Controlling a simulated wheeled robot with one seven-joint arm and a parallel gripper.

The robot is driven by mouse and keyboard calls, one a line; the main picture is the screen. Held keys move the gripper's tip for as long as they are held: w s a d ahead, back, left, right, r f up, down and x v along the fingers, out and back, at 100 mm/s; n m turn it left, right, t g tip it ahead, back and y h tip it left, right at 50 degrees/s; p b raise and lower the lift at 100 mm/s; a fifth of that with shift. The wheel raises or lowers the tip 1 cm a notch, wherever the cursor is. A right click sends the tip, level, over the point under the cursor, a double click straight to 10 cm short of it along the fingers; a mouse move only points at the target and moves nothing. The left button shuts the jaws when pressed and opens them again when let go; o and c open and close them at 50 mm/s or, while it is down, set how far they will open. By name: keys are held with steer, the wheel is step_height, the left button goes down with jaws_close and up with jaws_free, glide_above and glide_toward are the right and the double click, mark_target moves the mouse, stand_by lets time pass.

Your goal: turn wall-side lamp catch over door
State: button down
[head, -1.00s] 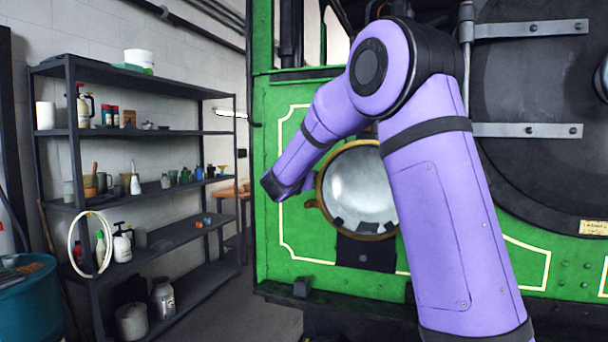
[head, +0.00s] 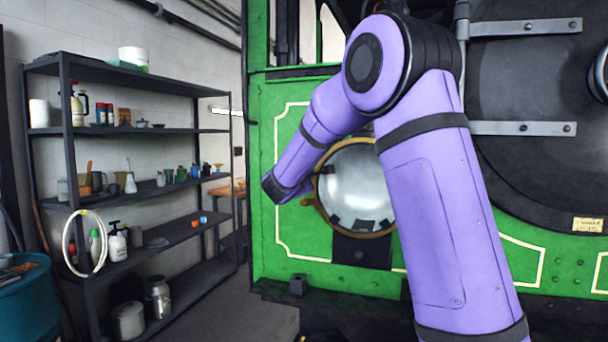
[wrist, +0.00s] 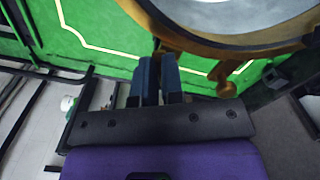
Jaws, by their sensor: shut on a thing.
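The round lamp (head: 355,187) has a brass rim and a pale glass door, and sits on the green front panel. It also shows at the top of the wrist view (wrist: 215,12). My gripper (wrist: 157,62) is at the lamp's wall-side edge, its two dark blue fingers close together and shut on a small dark part beside the brass rim. I take this part for the wall-side lamp catch (wrist: 157,43); the fingers hide most of it. A brass knob (wrist: 226,88) stands out from the rim to the right of the fingers, apart from them. In the head view my wrist hides the fingertips.
The green panel (head: 285,240) lies close behind my gripper. A dark shelf rack (head: 130,131) with bottles and jars stands to the left, and a blue drum (head: 25,305) at the lower left. Floor (head: 225,310) is free between rack and engine.

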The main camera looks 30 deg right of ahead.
steer(key=shift+f+m, duration=0.15)
steer(key=shift+m, duration=1.25)
steer(key=shift+f+m, duration=0.1)
steer(key=shift+m, duration=1.3)
steer(key=c, duration=1.2)
jaws_free()
steer(key=shift+f, duration=0.1)
steer(key=shift+c, duration=0.2)
steer(key=v, duration=1.1)
steer(key=shift+d, duration=0.1)
